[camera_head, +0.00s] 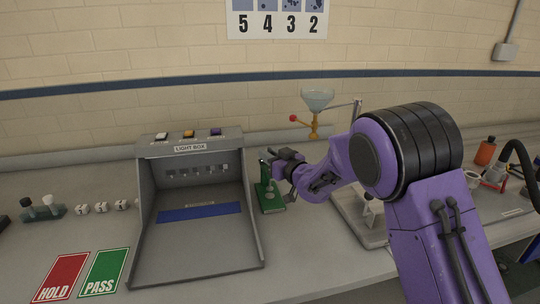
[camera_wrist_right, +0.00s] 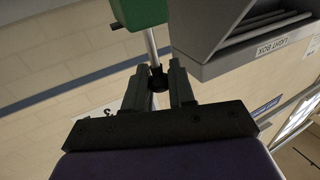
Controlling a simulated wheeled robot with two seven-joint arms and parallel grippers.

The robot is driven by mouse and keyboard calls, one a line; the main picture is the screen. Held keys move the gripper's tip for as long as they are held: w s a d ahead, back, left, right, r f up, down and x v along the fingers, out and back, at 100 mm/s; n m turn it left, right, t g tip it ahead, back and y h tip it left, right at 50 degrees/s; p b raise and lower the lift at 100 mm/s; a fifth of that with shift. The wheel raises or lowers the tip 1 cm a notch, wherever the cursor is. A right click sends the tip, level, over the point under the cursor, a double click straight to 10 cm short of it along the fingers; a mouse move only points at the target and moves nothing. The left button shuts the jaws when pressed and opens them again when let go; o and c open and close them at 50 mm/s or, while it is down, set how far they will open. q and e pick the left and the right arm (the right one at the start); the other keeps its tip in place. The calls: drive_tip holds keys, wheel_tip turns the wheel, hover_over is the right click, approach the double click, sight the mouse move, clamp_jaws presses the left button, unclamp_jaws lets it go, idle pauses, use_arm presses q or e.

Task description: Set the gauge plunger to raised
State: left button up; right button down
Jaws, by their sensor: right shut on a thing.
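The green gauge (camera_head: 267,196) stands on the bench just right of the light box. My right gripper (camera_head: 268,161) is at its top. In the right wrist view the gauge's green body (camera_wrist_right: 140,12) is at the top edge, and a thin metal plunger rod (camera_wrist_right: 151,46) runs from it to a dark knob (camera_wrist_right: 158,78). The fingers of my right gripper (camera_wrist_right: 165,85) are shut on this knob. The gauge's upper part is partly hidden by the gripper in the head view. My left gripper is in neither view.
The light box (camera_head: 198,265) stands close left of the gauge; its wall also shows near the gripper in the wrist view (camera_wrist_right: 225,60). A funnel (camera_head: 317,100) on an orange stand is behind. A grey tray (camera_head: 345,212) lies to the right. HOLD (camera_head: 60,277) and PASS (camera_head: 105,272) cards lie front left.

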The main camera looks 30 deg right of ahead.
drive_tip(key=c, duration=1)
unclamp_jaws()
drive_tip(key=shift+r, duration=0.3)
drive_tip(key=shift+s+f, duration=0.15)
drive_tip(key=shift+s, duration=0.05)
drive_tip(key=s+b, duration=0.1)
drive_tip(key=s, duration=0.2)
drive_tip(key=s+d, duration=0.1)
drive_tip(key=s, duration=0.2)
drive_tip(key=s+b, duration=0.1)
drive_tip(key=s, duration=0.3)
drive_tip(key=shift+s+d+b, duration=0.1)
drive_tip(key=shift+d+b, duration=0.15)
drive_tip(key=shift+b, duration=0.05)
